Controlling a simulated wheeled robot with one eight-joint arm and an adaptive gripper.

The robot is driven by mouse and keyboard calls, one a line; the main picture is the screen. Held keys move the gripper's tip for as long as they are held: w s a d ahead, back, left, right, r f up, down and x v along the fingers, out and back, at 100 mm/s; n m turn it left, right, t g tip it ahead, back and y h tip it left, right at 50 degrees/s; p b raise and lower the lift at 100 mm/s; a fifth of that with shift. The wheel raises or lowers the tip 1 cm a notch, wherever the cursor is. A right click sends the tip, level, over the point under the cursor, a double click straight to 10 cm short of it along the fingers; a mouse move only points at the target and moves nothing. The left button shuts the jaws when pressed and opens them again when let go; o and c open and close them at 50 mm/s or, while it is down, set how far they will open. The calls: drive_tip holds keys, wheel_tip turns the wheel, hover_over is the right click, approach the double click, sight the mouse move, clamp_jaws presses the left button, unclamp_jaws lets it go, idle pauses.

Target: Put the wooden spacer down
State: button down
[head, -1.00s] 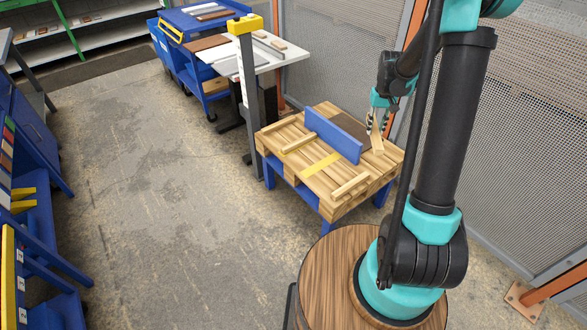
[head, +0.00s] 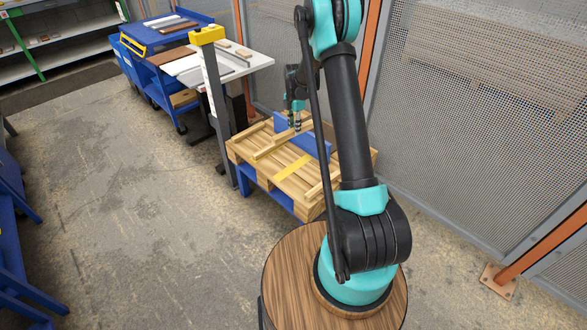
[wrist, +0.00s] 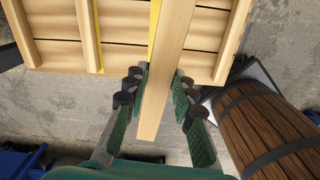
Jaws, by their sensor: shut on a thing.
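The wooden spacer (wrist: 165,75) is a long, pale strip. My gripper (wrist: 162,85) is shut on it, with a finger along each side, in the wrist view. In the head view my gripper (head: 297,127) is over the pallet (head: 278,190), near the blue board (head: 318,148). The held spacer (head: 275,146) slants across in front of that board. It appears raised above the pallet; the exact gap cannot be told. Another strip (head: 246,132) lies on the pallet's left part and shows in the wrist view (wrist: 88,35). A yellow strip (head: 293,167) marks the pallet's middle.
A further strip (head: 318,189) lies at the pallet's right. A grey post with a yellow top (head: 207,36) stands close at the pallet's left. Behind are a pale table (head: 255,62) and a blue cart (head: 150,38). A mesh fence (head: 460,120) closes the right side.

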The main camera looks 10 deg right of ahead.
drive_tip(key=shift+w+a+f+n, duration=0.1)
drive_tip(key=shift+w+f+n, duration=0.2)
drive_tip(key=shift+f+n, duration=0.25)
wheel_tip(320, 180, down, 20)
drive_tip(key=shift+r, duration=0.15)
drive_tip(key=c, duration=1.3)
unclamp_jaws()
drive_tip(key=shift+o, duration=0.2)
